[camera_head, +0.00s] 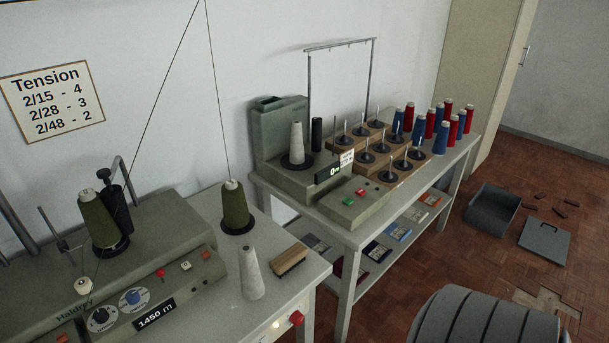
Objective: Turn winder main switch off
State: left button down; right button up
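The winder (150,245), a grey-green machine marked Haldrey, stands on the left table. Its front carries two dials, a display (156,313) reading 1450 m, and small red, white and orange controls. A dark green cone of yarn (97,220) sits on it, and thread runs up from the machines. A red knob-like switch (297,318) sticks out at the front right of the left table, beside a glowing lamp (277,325). No label shows on this switch, and its setting cannot be read. Neither of my grippers is in view.
A green cone (235,208), a bare grey cone (251,275) and a wooden brush (289,260) stand near the switch. The right table holds a second machine (290,160), peg boards and red and blue cones.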

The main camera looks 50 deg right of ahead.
aim_at(297, 317)
jog(key=k+z, duration=0.1)
jog(key=z, duration=1.05)
